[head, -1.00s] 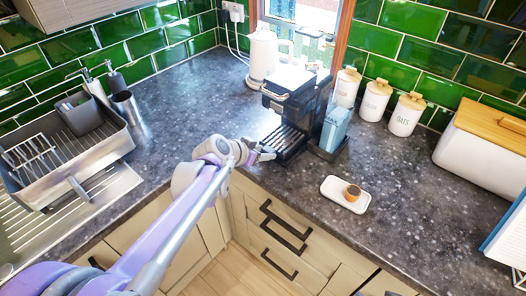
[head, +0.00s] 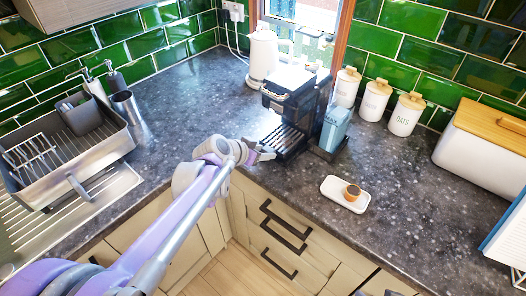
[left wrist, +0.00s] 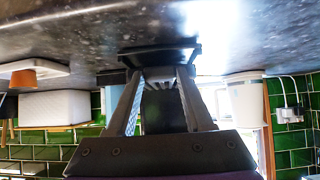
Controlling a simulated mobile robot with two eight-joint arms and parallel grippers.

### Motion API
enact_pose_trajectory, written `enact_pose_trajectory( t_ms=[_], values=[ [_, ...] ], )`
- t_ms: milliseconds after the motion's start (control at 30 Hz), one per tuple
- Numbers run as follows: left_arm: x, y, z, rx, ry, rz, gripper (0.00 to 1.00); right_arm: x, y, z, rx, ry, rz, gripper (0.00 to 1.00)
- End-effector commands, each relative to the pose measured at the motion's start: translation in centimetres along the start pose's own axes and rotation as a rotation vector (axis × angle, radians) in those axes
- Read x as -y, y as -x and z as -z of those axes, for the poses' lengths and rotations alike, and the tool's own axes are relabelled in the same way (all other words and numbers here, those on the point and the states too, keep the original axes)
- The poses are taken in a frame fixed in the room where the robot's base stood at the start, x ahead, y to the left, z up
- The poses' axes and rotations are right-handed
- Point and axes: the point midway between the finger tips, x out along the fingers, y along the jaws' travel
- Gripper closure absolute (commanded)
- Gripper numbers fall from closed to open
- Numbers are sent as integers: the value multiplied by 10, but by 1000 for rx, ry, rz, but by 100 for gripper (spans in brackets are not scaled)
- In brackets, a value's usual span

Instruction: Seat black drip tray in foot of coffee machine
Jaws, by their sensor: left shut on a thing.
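The coffee machine (head: 290,97) stands on the dark counter against the window corner in the head view. The black drip tray (head: 284,141), with a slatted top, lies low at the machine's foot. It also shows in the left wrist view as a dark flat piece (left wrist: 160,54) beyond the fingers, in a picture that is upside down. My left gripper (head: 268,153) is shut on the tray's near edge. The left wrist view shows its two fingers (left wrist: 160,92) reaching to the tray. I cannot tell whether the tray's far end is fully in the foot.
A white kettle (head: 263,57) is behind on the left, and canisters (head: 375,100) stand at the back right. A small white dish (head: 336,194) with a brown-topped item lies in front. The counter left of the machine is clear.

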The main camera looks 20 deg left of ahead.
Motion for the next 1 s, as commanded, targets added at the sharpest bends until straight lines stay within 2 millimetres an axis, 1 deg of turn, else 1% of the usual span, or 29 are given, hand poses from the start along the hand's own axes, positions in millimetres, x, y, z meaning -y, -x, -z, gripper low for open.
enact_pose_trajectory(
  t_ms=[533,1000],
  values=[
    [0,0,0,0,0,0,100,0,2,1,-1,0,0,18],
    [0,-6,-9,0,0,0,100,0,-4,-4,2,0,0,18]
  ],
)
